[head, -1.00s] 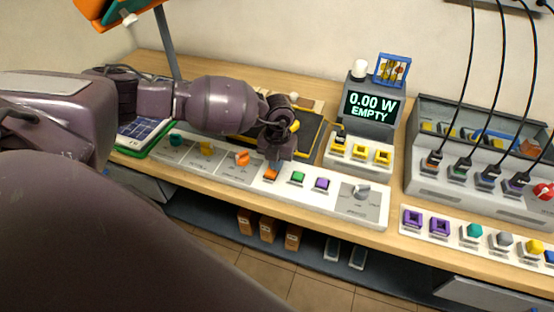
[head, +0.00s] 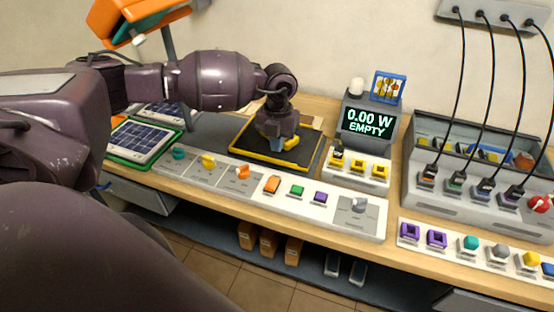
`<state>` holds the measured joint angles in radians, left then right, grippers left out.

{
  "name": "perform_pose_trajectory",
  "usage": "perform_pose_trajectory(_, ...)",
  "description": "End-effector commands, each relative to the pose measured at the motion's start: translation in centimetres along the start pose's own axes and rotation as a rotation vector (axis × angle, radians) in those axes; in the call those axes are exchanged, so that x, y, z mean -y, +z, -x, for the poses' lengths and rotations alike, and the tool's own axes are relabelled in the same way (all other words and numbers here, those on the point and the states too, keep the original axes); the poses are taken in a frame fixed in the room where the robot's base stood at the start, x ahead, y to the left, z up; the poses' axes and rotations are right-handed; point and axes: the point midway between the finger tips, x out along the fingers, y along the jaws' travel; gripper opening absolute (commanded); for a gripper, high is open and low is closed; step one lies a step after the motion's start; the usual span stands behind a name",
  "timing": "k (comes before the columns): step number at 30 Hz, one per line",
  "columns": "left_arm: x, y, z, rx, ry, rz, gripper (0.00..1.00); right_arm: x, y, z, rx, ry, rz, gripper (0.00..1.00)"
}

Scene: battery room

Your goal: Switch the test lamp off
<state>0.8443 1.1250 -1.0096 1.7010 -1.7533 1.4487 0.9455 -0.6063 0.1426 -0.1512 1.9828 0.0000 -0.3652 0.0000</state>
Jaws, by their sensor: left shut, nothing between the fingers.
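My left gripper (head: 277,145) is shut and empty, pointing down over the black pad behind the control strip. An orange lamp-like head (head: 140,14) on a grey post is partly cut off at the top left; I cannot tell whether it is lit. The white control strip (head: 335,216) carries teal (head: 179,153), yellow (head: 208,161) and orange (head: 243,172) knobs. Further right are orange (head: 272,184), green (head: 297,190) and purple (head: 320,197) push buttons and a grey rotary knob (head: 359,205). The gripper is apart from all of these. My right gripper is out of view.
A black pad with yellow edging (head: 305,158) lies behind the strip. A display (head: 368,122) reads "0.00 W EMPTY". Solar panels (head: 146,139) lie at left. A grey unit with plugged cables (head: 445,195) and another button strip (head: 455,246) stand at right.

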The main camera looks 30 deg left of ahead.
Motion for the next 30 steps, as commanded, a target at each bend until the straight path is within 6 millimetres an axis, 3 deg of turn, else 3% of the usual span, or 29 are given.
perform_pose_trajectory(8,0.0,0.0,2.1,0.001,0.001,0.000,0.00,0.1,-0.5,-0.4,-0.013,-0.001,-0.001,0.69)
perform_pose_trajectory(27,0.0,0.1,2.2,0.002,-0.001,-0.017,0.00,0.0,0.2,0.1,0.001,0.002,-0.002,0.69)
perform_pose_trajectory(30,0.9,0.5,2.3,0.033,-0.054,-0.077,0.00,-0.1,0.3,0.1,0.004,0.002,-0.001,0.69)
